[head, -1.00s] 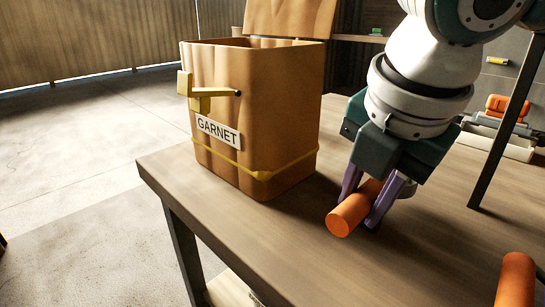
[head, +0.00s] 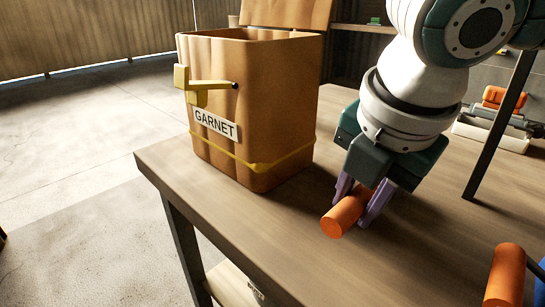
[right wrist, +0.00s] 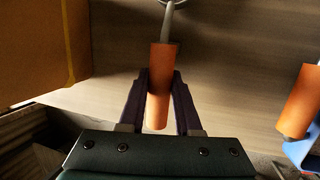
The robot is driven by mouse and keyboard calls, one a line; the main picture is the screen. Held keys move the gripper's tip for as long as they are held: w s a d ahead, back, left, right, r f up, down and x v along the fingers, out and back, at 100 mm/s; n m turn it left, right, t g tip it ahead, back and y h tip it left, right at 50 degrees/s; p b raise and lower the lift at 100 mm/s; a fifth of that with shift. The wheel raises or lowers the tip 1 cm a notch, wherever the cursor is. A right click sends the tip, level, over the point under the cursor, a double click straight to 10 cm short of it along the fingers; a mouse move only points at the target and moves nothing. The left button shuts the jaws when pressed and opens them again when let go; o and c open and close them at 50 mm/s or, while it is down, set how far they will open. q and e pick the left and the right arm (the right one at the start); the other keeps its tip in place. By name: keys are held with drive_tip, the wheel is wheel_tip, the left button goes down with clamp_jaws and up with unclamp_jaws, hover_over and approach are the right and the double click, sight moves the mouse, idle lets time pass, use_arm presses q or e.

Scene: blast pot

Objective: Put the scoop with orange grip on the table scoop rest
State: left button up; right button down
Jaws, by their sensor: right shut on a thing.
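My right gripper (head: 362,207) is shut on the orange grip (head: 343,214) of a scoop, beside the garnet box and low over the wooden table (head: 240,228). The grip's near end points toward the head camera. In the right wrist view, the orange grip (right wrist: 161,85) sits between the two dark fingers (right wrist: 159,105). A thin grey shaft (right wrist: 168,22) runs from it to the top edge, where the scoop's far end is cut off. I cannot tell whether the scoop touches the table. I cannot make out a scoop rest with certainty. My left gripper is out of view.
A brown box labelled GARNET (head: 250,110) with its lid raised stands left of the gripper. Another orange handle (head: 506,275) with a blue part (head: 540,278) is at lower right. A dark post (head: 500,125) rises at right, near a pale holder (head: 485,133) with an orange item.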

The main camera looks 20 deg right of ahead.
drive_tip(key=shift+f, duration=0.3)
idle(0.4)
drive_tip(key=c, duration=0.5)
unclamp_jaws()
